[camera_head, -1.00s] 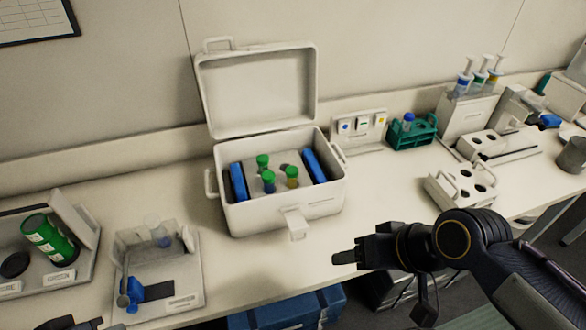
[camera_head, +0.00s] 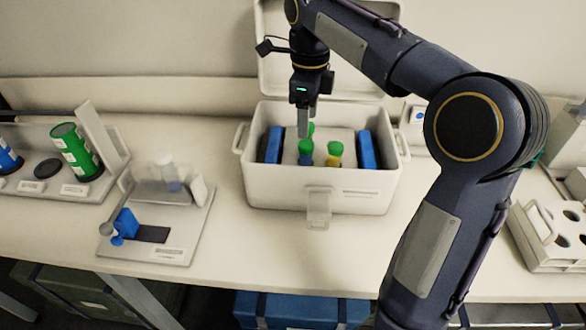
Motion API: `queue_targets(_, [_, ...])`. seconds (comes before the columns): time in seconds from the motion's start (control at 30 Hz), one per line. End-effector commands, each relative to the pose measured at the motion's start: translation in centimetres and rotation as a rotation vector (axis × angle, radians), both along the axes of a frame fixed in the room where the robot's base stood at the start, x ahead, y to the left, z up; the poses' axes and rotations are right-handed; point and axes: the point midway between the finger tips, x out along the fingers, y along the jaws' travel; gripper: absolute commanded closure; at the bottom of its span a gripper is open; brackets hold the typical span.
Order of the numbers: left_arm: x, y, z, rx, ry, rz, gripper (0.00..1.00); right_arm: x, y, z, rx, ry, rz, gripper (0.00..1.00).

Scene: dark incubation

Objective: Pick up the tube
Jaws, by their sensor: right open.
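Tubes stand inside the open white box in the middle of the bench. One green-capped tube (camera_head: 305,150) has a blue body. Another green-capped tube (camera_head: 334,154) has a yellow body, to its right. A third green cap (camera_head: 311,129) shows just behind, partly hidden by my gripper. My right gripper (camera_head: 304,125) points down over the box, its fingers just above and behind the blue-bodied tube's cap. It is open, with no tube seen between its fingers. My left gripper is out of view.
The white box (camera_head: 275,192) has blue packs (camera_head: 273,145) at its sides and its lid raised behind. A white rack (camera_head: 545,240) is at right.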

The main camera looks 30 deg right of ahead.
Motion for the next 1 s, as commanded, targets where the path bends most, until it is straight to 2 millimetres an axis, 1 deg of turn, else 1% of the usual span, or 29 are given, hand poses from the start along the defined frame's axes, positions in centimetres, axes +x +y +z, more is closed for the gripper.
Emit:
queue_targets(0.27, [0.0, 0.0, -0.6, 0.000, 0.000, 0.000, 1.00, -0.2, 0.1, -3.2, 0.000, 0.003, -0.002, 0.43])
queue_targets(0.4, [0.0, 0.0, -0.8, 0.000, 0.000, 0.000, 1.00, -0.5, 0.3, -5.4, 0.001, 0.004, -0.002, 0.43])
queue_targets(0.5, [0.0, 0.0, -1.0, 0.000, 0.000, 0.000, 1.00, -0.5, 0.3, -6.7, 0.001, 0.002, -0.002, 0.43])
queue_targets(0.6, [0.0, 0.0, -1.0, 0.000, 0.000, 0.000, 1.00, -0.5, 0.3, -7.3, 0.001, 0.001, -0.002, 0.43])
queue_targets(0.83, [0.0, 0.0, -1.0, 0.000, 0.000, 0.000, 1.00, -0.5, 0.3, -7.4, 0.001, 0.000, -0.001, 0.43])
queue_targets(0.87, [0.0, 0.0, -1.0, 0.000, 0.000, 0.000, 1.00, -0.5, 0.3, -7.4, 0.001, 0.000, -0.001, 0.46])
queue_targets(1.0, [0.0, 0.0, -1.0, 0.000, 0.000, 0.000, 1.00, -0.5, 0.3, -7.4, 0.001, 0.000, -0.001, 0.64])
